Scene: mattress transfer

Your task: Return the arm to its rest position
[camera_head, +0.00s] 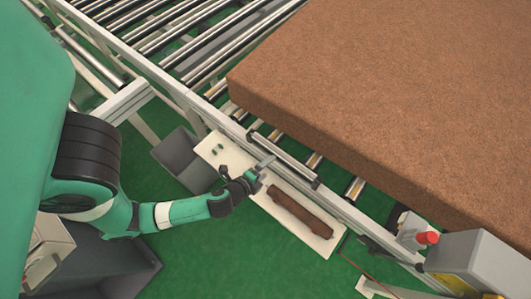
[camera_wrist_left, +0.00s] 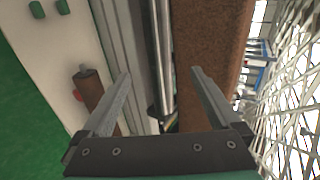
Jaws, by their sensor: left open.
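My left arm comes in from the left in the head view, and its gripper (camera_head: 261,170) hovers over the white shelf beside the conveyor. In the left wrist view the two fingers of the left gripper (camera_wrist_left: 160,85) stand wide apart with nothing between them. The brown mattress (camera_head: 400,90) lies on the rollers to the right of the gripper, apart from it. Its side also shows in the left wrist view (camera_wrist_left: 208,50). My right gripper is in neither view.
The conveyor rollers (camera_head: 190,35) run along the back. A grey bin (camera_head: 185,160) stands near the shelf. A grey box with a red button (camera_head: 428,238) is at lower right. Green floor (camera_head: 215,255) is open below.

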